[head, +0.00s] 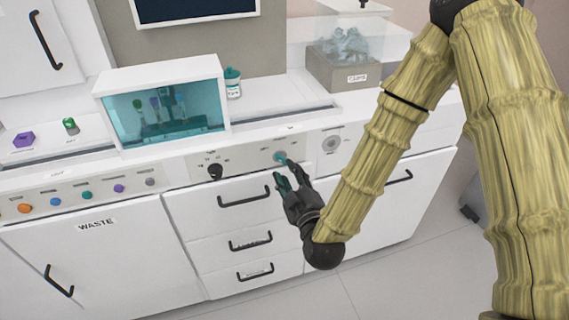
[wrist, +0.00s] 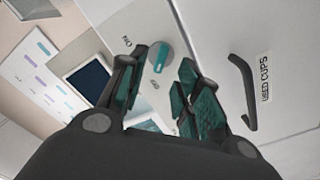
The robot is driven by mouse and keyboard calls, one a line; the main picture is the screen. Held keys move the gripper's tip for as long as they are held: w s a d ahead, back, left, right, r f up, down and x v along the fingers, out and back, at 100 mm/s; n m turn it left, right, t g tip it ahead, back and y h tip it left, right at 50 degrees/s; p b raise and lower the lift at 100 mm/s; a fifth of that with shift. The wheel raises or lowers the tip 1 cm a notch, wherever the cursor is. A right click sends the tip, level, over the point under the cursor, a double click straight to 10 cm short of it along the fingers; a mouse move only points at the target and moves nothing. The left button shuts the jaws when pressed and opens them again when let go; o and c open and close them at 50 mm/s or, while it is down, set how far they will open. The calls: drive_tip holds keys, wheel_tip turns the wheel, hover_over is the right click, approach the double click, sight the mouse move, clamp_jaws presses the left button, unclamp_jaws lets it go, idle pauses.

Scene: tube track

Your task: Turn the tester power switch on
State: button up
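The tester power switch appears to be the round grey knob with a teal pointer (head: 281,157) on the counter's front panel. It also shows in the wrist view (wrist: 160,57), between two small labels, one of which seems to read ON. The pointer's exact setting is hard to read. My gripper (head: 289,173) is in front of the panel, just below the knob in the head view. In the wrist view my gripper (wrist: 161,78) is open and empty, with teal-padded fingers either side of the knob's line. I cannot tell whether a finger touches it.
A black knob (head: 215,171) sits left on the same panel, and a grey round fitting (head: 331,144) to the right. Drawers with black handles (head: 245,195) lie below. A teal-fronted case (head: 167,108) stands on the counter above. A cups box (head: 345,70) stands behind.

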sight(282, 162)
drive_tip(key=shift+x, duration=2.35)
drive_tip(key=shift+c, duration=0.2)
clamp_jaws()
